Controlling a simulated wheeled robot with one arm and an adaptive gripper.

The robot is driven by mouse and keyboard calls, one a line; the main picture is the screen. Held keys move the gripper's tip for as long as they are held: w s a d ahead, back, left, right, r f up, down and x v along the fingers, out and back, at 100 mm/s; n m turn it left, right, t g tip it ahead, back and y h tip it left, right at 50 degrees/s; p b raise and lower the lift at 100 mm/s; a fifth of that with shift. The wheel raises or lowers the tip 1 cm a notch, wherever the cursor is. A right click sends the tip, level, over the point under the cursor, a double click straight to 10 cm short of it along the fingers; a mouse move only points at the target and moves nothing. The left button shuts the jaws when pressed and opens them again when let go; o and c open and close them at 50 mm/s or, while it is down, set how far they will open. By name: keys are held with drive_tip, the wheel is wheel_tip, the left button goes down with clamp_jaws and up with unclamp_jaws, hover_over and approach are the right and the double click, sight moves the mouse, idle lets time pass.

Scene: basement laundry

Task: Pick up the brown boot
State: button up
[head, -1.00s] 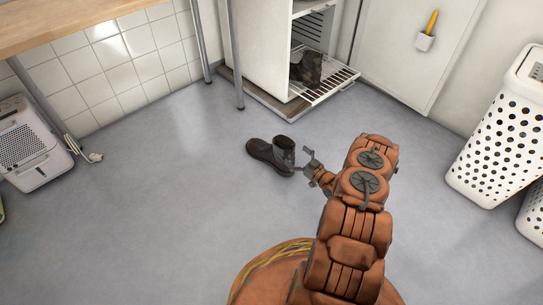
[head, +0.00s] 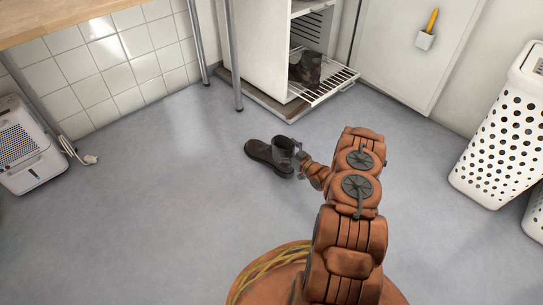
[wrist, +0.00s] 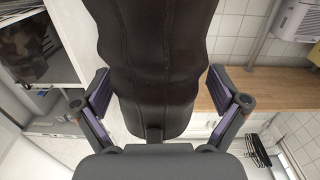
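In the wrist view the boot (wrist: 155,60) fills the middle, between my two spread fingers. A narrow gap shows at the right finger; at the left finger I cannot tell whether it touches.
The open white cabinet (head: 257,45) with its pulled-out rack (head: 330,86) stands behind the boot. White perforated hampers (head: 500,135) are at the right, a dehumidifier (head: 28,155) at the left. The floor around the boot is clear.

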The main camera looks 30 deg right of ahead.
drive_tip(key=c, duration=1.6)
drive_tip(key=shift+c, duration=0.2)
drive_tip(key=shift+r, duration=0.15)
